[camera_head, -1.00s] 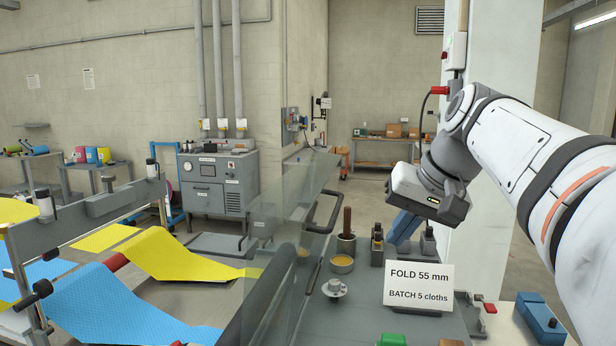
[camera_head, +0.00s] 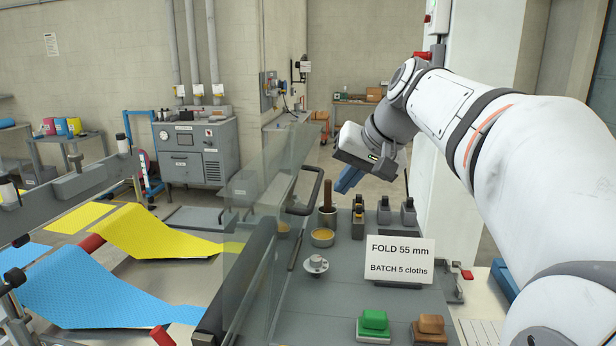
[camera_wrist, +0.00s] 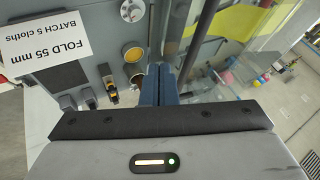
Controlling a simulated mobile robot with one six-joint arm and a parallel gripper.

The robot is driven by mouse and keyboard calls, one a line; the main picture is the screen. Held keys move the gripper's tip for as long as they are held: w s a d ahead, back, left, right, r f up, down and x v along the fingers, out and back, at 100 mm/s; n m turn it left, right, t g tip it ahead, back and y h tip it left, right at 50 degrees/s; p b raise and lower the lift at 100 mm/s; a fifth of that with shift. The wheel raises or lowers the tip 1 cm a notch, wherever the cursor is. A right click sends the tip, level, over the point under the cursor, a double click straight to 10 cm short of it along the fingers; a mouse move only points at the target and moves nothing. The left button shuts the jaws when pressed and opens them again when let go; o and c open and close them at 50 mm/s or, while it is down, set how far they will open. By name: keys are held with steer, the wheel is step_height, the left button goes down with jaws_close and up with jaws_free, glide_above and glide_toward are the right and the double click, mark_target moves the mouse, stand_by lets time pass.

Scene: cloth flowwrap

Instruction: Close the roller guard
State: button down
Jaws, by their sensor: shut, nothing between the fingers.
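The roller guard (camera_head: 262,200) is a clear, see-through panel standing steeply up beside the rollers, left of the grey worktop. Its black bar handle (camera_head: 308,192) sticks out on the right side near the top. The panel also shows in the wrist view (camera_wrist: 232,55), upper right of the fingers. My gripper (camera_head: 345,180) is above the back of the worktop, right of the handle and apart from it in the picture. Its blue fingers (camera_wrist: 161,84) are together and empty. How far they are from the handle in depth is unclear.
A yellow cloth (camera_head: 150,235) and a blue cloth (camera_head: 85,285) run over the rollers at left.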

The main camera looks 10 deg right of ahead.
steer(key=shift+w+a, duration=0.15)
steer(key=shift+a, duration=0.45)
steer(key=shift+w+a, duration=0.15)
steer(key=shift+a, duration=0.4)
